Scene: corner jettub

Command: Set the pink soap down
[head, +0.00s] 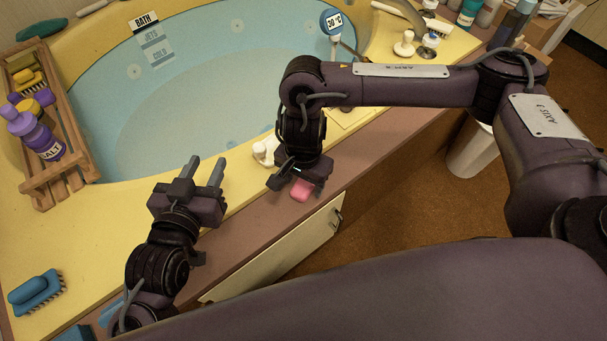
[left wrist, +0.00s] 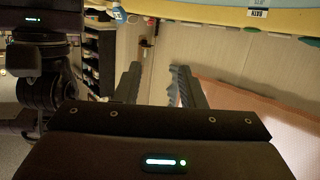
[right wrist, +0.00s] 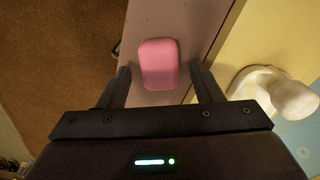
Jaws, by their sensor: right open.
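The pink soap (head: 302,190) lies on the brown outer ledge of the tub, just beyond my right gripper. My right gripper (head: 296,182) is open and points down at the ledge. In the right wrist view the pink soap (right wrist: 159,64) sits ahead of and between the two spread fingers (right wrist: 160,85), with a gap on both sides. My left gripper (head: 206,172) is open and empty above the yellow rim at the left. In the left wrist view its fingers (left wrist: 158,85) stand apart with nothing between them.
A white knob (right wrist: 290,98) stands on the yellow rim close to the right gripper. A wooden rack (head: 62,130) with a purple salt bottle (head: 40,135) lies across the tub at the left. A blue brush (head: 36,292) lies at the front left. A white bin (head: 470,150) stands on the floor.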

